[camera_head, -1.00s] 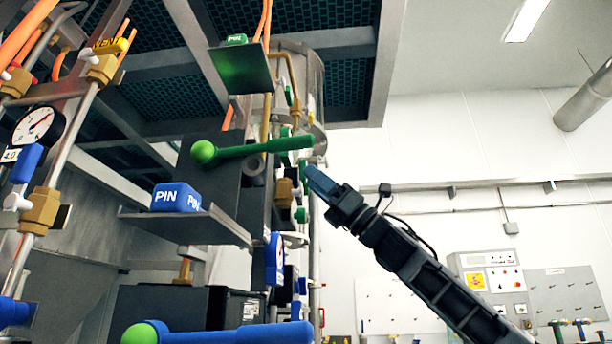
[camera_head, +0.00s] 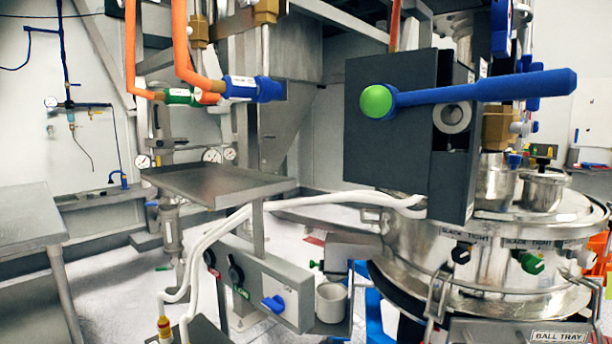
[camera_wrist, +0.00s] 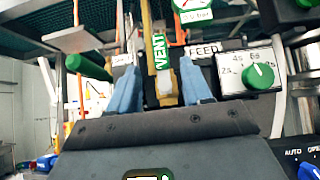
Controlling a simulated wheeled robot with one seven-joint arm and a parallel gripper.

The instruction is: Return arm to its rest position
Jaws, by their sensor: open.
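My gripper (camera_wrist: 160,88) shows in the wrist view with its two blue fingers apart, so it is open. Nothing is clearly held between them. A VENT label (camera_wrist: 159,46) and a brass-coloured fitting (camera_wrist: 166,84) show behind the gap; I cannot tell how far off they are. A FEED label (camera_wrist: 203,49) and a panel with a green dial (camera_wrist: 259,76) are to the right of the fingers. A green handle (camera_wrist: 88,67) is to the left. In the head view my arm and gripper are out of the picture.
The head view shows a dark box (camera_head: 400,125) with a blue lever (camera_head: 480,93) ending in a green ball. Below right is the steel sifter drum (camera_head: 420,245). A bare steel shelf (camera_head: 215,183) is left of centre, and a steel table (camera_head: 30,215) stands far left.

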